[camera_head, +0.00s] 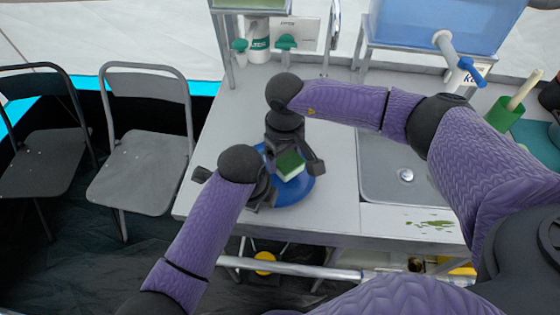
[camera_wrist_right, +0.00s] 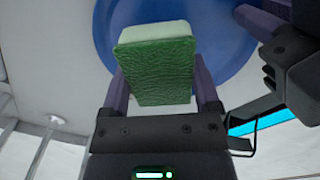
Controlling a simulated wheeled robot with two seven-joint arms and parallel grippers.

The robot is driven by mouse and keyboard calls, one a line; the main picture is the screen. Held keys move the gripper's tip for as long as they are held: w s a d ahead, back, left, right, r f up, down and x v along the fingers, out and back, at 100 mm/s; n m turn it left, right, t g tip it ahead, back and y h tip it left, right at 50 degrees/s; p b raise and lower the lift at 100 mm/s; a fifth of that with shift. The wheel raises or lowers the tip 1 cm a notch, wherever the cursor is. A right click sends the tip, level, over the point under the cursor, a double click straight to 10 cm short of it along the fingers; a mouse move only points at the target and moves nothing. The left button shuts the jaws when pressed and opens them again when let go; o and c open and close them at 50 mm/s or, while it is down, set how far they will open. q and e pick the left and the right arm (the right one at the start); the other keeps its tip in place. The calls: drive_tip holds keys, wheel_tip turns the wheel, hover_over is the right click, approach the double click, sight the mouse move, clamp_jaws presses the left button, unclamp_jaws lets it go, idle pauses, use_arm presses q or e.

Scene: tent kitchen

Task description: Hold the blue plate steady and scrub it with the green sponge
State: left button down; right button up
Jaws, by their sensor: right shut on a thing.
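The blue plate (camera_head: 297,191) lies on the grey counter to the left of the sink. The green sponge (camera_head: 290,166), with a pale layer on one side, is over the plate's middle. My right gripper (camera_head: 293,162) is shut on the sponge. In the right wrist view the sponge (camera_wrist_right: 155,68) sits between both fingers in front of the plate (camera_wrist_right: 215,45); whether it touches the plate is unclear. My left gripper (camera_head: 262,190) is at the plate's left front edge. In the right wrist view it (camera_wrist_right: 262,22) overlaps the rim; its grip is hidden.
The sink (camera_head: 390,175) is right of the plate. A blue water container (camera_head: 440,25) with a tap is at the back right. Two folding chairs (camera_head: 145,170) stand left. The counter left of the plate is clear.

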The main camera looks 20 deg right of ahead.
drive_tip(key=shift+r, duration=2.75)
use_arm(q)
drive_tip(key=c, duration=0.6)
unclamp_jaws()
drive_tip(key=shift+s+a+r, duration=0.15)
drive_tip(key=shift+r, duration=1.35)
drive_tip(key=shift+s+a+r, duration=0.2)
drive_tip(key=shift+r, duration=1.25)
drive_tip(key=shift+s+a+r, duration=0.15)
drive_tip(key=shift+r, duration=1.35)
